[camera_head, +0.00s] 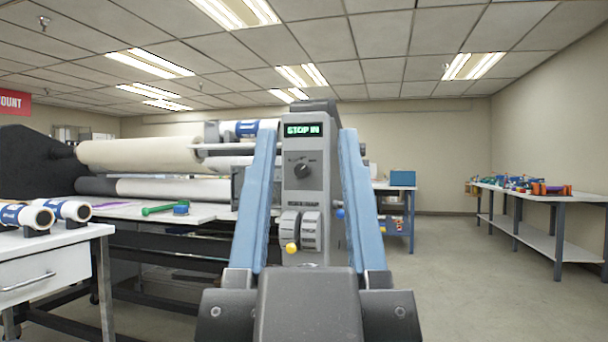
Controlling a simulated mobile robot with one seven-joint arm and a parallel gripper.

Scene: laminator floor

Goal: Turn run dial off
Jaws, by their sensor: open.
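A grey control panel (317,194) stands upright straight ahead, on the end of the laminator. Its small screen (303,130) shows green letters that look like "STOP IN". Below the screen is a round black run dial (302,171) with short markings around its top; I cannot read its exact setting. My gripper (308,135) is open and empty, its two long blue fingers pointing forward, one on each side of the panel in the picture. The dial shows in the gap between the fingers. I see no contact between fingers and dial.
Two grey levers or slots (311,230) and a yellow knob (291,248) sit low on the panel. The laminator's large cream roll (140,154) is at left. A white table (60,240) is near left. A long bench (530,192) stands at right, with open floor before it.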

